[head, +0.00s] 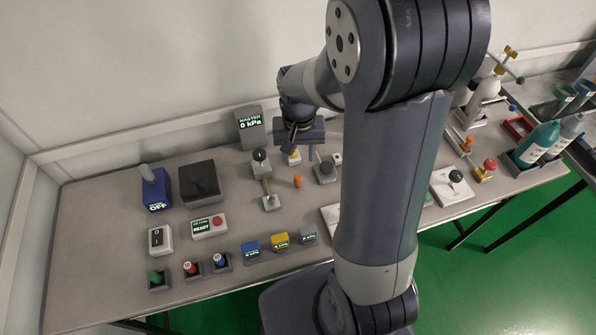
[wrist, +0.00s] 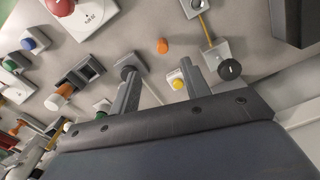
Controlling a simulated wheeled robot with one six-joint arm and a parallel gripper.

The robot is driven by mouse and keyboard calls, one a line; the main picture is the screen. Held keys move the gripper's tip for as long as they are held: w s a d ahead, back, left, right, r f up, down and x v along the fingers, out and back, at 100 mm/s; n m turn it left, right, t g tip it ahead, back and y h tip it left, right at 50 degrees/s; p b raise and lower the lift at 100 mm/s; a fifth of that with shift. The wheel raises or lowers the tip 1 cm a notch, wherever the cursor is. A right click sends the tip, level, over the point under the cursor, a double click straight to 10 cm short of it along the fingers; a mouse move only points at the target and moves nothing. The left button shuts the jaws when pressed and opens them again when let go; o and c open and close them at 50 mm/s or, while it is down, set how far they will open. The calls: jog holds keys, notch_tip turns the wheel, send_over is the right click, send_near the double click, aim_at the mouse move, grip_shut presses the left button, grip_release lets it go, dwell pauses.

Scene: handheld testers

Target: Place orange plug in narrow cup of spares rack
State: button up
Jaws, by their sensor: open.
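A small orange plug (head: 297,181) stands on the bare grey table, and it also shows in the wrist view (wrist: 162,46), beyond my fingertips and apart from them. My gripper (wrist: 160,70) is open and empty; in the head view my gripper (head: 292,146) hangs above the back of the table, behind the plug. A dark block with two square openings (wrist: 86,70), possibly the spares rack, is left of my fingers in the wrist view. An orange-and-white piece (wrist: 65,90) is at its side. My arm hides this part in the head view.
A lever with a wooden rod (head: 269,200) stands close to the plug. Bottles (head: 537,143) stand far right.

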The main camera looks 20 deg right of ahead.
send_over(298, 177)
jog(key=f, duration=0.4)
jog(key=shift+s+f, duration=0.35)
jog(key=shift+f, duration=0.05)
jog(key=shift+w+f, duration=0.15)
jog(key=shift+f, duration=1.25)
jog(key=shift+w+f, duration=0.15)
jog(key=shift+f, duration=1.2)
jog(key=shift+c, duration=0.5)
grip_shut()
